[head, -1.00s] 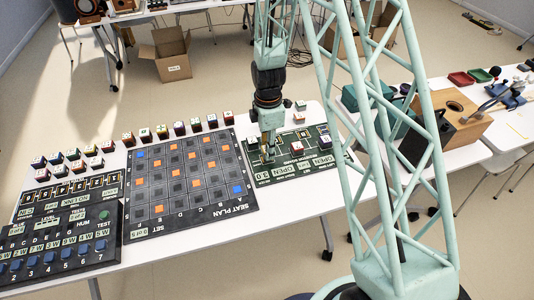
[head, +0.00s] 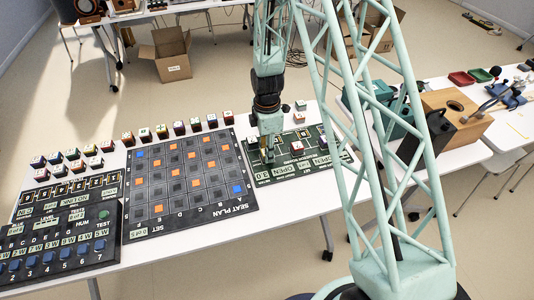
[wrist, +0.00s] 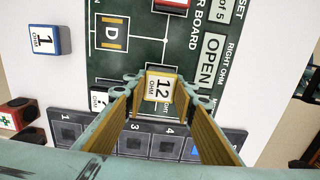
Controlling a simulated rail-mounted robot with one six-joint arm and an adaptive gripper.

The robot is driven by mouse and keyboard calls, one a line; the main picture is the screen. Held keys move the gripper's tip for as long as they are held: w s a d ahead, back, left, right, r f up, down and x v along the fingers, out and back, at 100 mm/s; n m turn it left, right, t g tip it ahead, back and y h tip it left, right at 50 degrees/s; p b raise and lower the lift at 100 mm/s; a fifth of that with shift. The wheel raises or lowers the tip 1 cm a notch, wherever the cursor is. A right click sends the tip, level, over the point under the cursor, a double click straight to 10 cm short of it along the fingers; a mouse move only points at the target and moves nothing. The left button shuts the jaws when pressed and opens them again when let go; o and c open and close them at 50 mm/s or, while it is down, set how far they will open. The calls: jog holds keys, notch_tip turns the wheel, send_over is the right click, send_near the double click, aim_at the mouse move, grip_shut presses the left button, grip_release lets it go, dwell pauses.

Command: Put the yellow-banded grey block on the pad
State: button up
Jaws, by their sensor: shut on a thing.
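My gripper (wrist: 162,100) is shut on a small block (wrist: 162,86) whose white top reads "12 OHM". In the head view my gripper (head: 268,150) is low over the left part of that board (head: 262,178). Which marked spot on the board is the pad I cannot tell; one square spot marked "D" (wrist: 112,33) shows bare.
A red-sided block (head: 298,146) stands on the board. The black seat plan panel (head: 190,180) with orange squares lies close by on the left. Several labelled cubes (head: 162,131) line its far edge. A blue "1 OHM" cube (wrist: 42,40) stands on the white table beside the board.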

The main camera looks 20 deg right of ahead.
jog(key=shift+f, duration=0.3)
jog(key=o, duration=0.8)
jog(key=shift+o, duration=0.2)
jog(key=shift+r, duration=0.1)
notch_tip(320, 180, up, 12)
jog(key=p, duration=0.1)
dwell(0.6)
jog(key=shift+r, duration=0.1)
dwell(0.7)
